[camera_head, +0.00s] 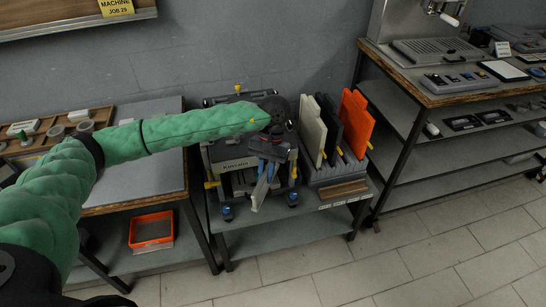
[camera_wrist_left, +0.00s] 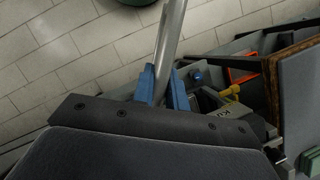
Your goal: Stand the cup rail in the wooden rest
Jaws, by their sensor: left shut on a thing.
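My left gripper (camera_head: 263,180) has blue fingers pointing down, in front of the boiler machine in the head view. It is shut on a pale metal rail, the cup rail (camera_head: 257,197), whose end sticks out below the fingers, tilted. In the left wrist view the fingers (camera_wrist_left: 164,88) grip the silver rail (camera_wrist_left: 171,35), which runs away toward the floor. A brown wooden piece (camera_head: 343,190), likely the wooden rest, lies at the front of the low stand, right of the gripper and apart from the rail. My right gripper is out of view.
A grey rack (camera_head: 330,174) holds upright white, black and orange panels (camera_head: 355,122) just behind the wooden piece. The boiler machine (camera_head: 235,166) stands left of it. A right bench (camera_head: 440,95) carries parts. An orange tray (camera_head: 151,230) sits low left. The floor in front is clear.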

